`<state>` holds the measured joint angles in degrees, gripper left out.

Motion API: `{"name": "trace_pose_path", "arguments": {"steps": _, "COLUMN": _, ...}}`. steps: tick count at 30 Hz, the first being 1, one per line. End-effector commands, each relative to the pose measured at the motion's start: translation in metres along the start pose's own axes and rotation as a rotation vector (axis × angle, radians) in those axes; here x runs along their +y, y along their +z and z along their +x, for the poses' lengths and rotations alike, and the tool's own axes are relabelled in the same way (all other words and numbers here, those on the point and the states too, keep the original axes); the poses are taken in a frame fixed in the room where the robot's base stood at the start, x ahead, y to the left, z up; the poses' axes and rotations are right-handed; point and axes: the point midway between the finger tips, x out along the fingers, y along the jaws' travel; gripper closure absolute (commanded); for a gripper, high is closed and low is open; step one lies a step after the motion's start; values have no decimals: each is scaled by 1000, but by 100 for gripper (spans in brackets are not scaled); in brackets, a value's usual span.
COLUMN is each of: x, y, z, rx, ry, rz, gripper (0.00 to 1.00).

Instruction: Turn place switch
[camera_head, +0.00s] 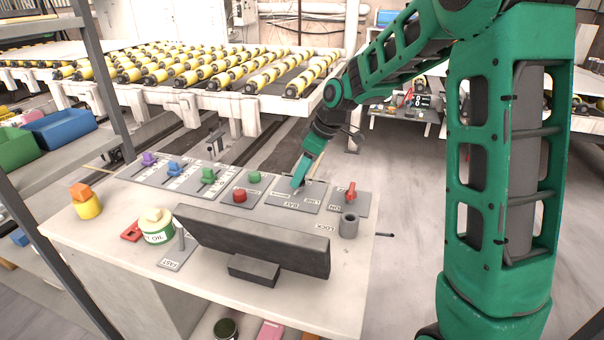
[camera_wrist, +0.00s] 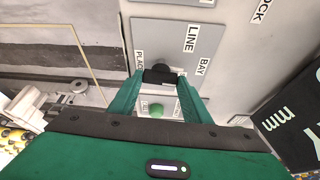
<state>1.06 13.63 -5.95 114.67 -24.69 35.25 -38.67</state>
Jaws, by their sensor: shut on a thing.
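The place switch is a black knob (camera_wrist: 158,73) on a grey plate (camera_wrist: 175,45) with PLACE, LINE and BAY labels in the wrist view. My gripper (camera_wrist: 159,80) is shut on this knob, one green finger on each side. In the head view my gripper (camera_head: 298,181) reaches down to the same grey plate (camera_head: 309,204) on the slab console. The knob is mostly hidden there by the fingers, and its exact angle is hard to tell.
A red button (camera_head: 239,196) and green button (camera_head: 255,177) sit left of the plate. A red switch (camera_head: 350,190) and grey cup (camera_head: 348,226) stand right. A dark screen (camera_head: 255,245) rises in front. Coloured levers and an oil tin (camera_head: 156,228) are farther left.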

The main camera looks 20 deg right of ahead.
Motion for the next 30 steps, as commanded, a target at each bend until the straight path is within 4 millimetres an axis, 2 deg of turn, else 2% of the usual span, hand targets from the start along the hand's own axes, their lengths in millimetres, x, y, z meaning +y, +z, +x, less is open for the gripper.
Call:
{"name": "trace_pose_path", "arguments": {"steps": 18, "x": -4, "y": -1, "z": 0, "rx": 0, "ry": 187, "rz": 450, "gripper": 79}}
{"name": "trace_pose_path", "arguments": {"steps": 30, "x": -5, "y": -1, "z": 1, "rx": -1, "ry": 262, "rz": 632, "gripper": 79}}
